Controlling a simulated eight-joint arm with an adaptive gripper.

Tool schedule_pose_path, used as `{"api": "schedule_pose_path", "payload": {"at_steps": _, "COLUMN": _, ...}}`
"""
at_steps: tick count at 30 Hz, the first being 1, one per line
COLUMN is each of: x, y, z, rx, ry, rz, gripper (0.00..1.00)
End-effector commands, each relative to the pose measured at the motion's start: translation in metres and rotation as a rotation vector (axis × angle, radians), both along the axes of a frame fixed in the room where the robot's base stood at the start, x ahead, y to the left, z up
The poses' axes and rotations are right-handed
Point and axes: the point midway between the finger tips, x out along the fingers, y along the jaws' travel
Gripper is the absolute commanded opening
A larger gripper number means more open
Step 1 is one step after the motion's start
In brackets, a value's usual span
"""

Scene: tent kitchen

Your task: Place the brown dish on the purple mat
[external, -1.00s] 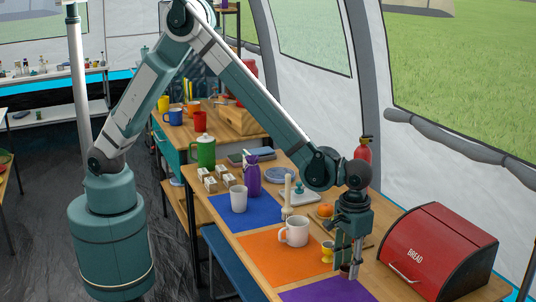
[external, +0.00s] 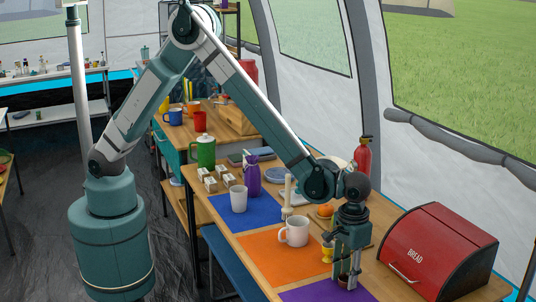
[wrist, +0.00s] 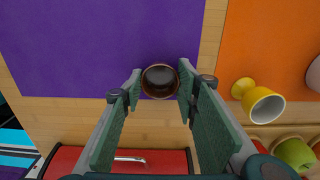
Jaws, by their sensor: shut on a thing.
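The brown dish (wrist: 160,81) is a small round dark cup shape, seen from above between my fingertips in the wrist view. My gripper (wrist: 159,88) is shut on it, with one finger on each side. The purple mat (wrist: 90,45) lies beneath and beyond the dish, whose near part overlaps the mat's edge by the bare wood in this view. The mat also shows at the bottom of the external view (external: 312,293), with my gripper (external: 347,281) over its right part. I cannot tell whether the dish touches the mat.
A yellow egg cup (wrist: 262,104) stands to the right in the wrist view. The orange mat (external: 258,249) bears a white mug (external: 295,231). The red bread box (external: 445,248) stands to the right on the table. The purple mat is otherwise clear.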

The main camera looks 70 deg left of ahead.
Motion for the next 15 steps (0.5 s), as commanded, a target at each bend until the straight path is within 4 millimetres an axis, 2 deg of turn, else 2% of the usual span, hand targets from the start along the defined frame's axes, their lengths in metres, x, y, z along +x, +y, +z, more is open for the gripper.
{"api": "schedule_pose_path", "payload": {"at_steps": 4, "x": 0.0, "y": 0.0, "z": -0.0036, "rx": 0.0, "ry": 0.0, "rz": 0.0, "gripper": 0.19}}
{"api": "schedule_pose_path", "payload": {"at_steps": 5, "x": 0.0, "y": 0.0, "z": -0.0033, "rx": 0.0, "ry": 0.0, "rz": 0.0, "gripper": 0.34}}
{"api": "schedule_pose_path", "payload": {"at_steps": 8, "x": 0.0, "y": 0.0, "z": -0.0028, "rx": 0.0, "ry": 0.0, "rz": 0.0, "gripper": 0.46}}
{"api": "schedule_pose_path", "payload": {"at_steps": 15, "x": 0.0001, "y": 0.0, "z": -0.0027, "rx": 0.0, "ry": 0.0, "rz": 0.0, "gripper": 0.46}}
